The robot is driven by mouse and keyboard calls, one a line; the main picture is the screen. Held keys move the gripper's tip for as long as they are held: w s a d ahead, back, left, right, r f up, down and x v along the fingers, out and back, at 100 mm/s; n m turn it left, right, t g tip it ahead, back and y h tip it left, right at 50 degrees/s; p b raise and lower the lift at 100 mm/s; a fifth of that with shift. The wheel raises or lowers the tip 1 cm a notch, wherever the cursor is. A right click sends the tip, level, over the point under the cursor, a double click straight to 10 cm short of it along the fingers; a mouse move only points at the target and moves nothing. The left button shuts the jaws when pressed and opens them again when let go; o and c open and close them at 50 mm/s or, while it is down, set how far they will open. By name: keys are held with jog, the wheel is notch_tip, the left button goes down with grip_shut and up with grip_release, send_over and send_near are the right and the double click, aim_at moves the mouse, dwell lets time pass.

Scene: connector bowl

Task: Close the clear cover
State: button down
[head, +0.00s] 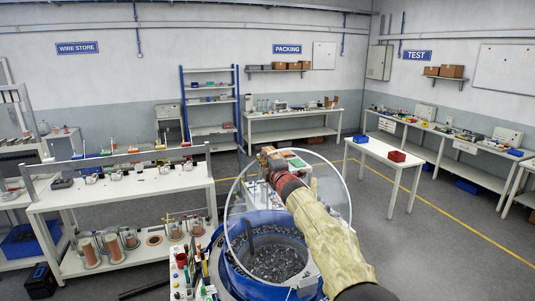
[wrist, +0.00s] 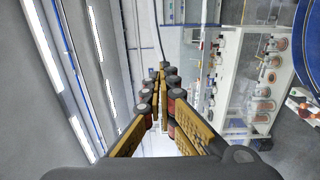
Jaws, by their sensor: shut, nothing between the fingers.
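The clear cover (head: 243,203) is a round see-through disc with a pale rim. It stands raised and steeply tilted at the blue bowl (head: 236,277), leaving the bowl's mouth open. Many small dark connectors (head: 272,262) lie in the bowl. My gripper (head: 264,152) is at the upper edge of the cover, at the end of my arm, which crosses the disc. I cannot tell whether it touches the rim. In the wrist view my gripper's fingers (wrist: 158,78) meet at their tips, with nothing between them.
A tool holder (head: 184,275) stands left of the bowl. A white bench (head: 130,189) with spools beneath is further left. The floor at the right is clear.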

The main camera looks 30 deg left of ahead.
jog(key=shift+w+a+f+p, duration=0.45)
jog(key=shift+w+a+p, duration=0.15)
jog(key=shift+w+a, duration=0.15)
jog(key=shift+w+a+f+p, duration=0.4)
jog(key=shift+w+a+p, duration=0.2)
jog(key=shift+a, duration=0.15)
